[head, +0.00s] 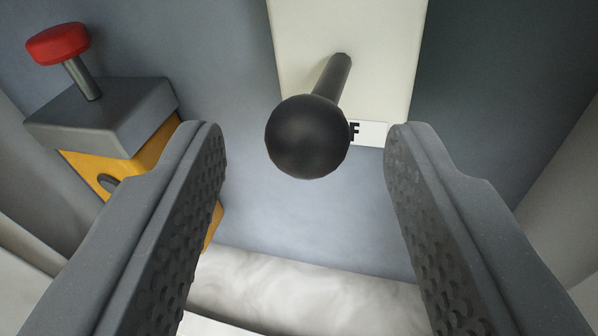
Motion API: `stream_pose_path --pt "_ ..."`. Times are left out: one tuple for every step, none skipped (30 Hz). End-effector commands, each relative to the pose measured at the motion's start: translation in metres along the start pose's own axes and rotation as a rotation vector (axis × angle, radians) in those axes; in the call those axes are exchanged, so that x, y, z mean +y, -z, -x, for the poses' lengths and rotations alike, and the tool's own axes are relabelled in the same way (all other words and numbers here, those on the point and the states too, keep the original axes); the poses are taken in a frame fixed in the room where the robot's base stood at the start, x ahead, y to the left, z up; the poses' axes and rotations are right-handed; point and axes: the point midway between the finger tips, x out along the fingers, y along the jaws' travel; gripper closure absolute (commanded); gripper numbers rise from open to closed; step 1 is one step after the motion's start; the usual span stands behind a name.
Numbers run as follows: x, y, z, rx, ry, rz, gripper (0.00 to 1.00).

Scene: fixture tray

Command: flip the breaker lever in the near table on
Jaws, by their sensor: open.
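The breaker lever (308,137) has a black ball knob on a dark rod and sticks out from a cream plate (391,60) at the upper middle of the head view. A white label (372,134) with a black letter F shows beside the knob, which hides part of it. My gripper (303,135) is open, with one textured grey finger on each side of the knob. The knob appears between the fingertips, with a gap on both sides. I cannot tell how far the knob is from the fingertips in depth.
A red mushroom button (58,43) on a metal stem rises from a grey and yellow box (110,112) at the left, close to my left finger. A grey-blue panel (300,215) lies behind. A pale rounded edge (300,290) runs along the bottom.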

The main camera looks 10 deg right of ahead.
Motion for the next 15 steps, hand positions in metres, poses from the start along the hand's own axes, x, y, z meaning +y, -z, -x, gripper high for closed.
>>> stream_pose_path --pt "0.001 0.003 0.01 -0.001 -0.003 -0.004 0.56" --pt "0.001 0.003 0.015 0.0 -0.004 -0.005 0.56" --pt "0.001 0.002 0.024 -0.003 -0.005 -0.006 0.56" --pt "0.001 0.002 0.031 -0.005 -0.004 -0.006 0.56" --pt "0.001 0.001 0.038 -0.006 -0.004 -0.007 0.56" --pt "0.0 0.001 0.046 -0.006 -0.004 -0.007 0.56" --pt "0.001 0.001 0.051 -0.005 -0.003 -0.006 0.56" --pt "0.001 0.001 0.056 -0.004 -0.004 -0.005 0.56" --pt "0.001 0.002 0.064 -0.002 -0.004 -0.005 0.56" --pt "0.0 0.002 0.069 -0.001 -0.003 -0.006 0.56" --pt "0.001 0.002 0.074 -0.002 -0.004 -0.004 0.56" --pt "0.0 0.001 0.08 -0.003 -0.003 -0.005 0.56" --pt "0.0 0.001 0.085 -0.003 -0.003 -0.005 0.56" --pt "0.0 0.001 0.089 -0.004 -0.004 -0.005 0.56" --pt "-0.001 0.001 0.095 -0.004 -0.002 -0.006 0.56"
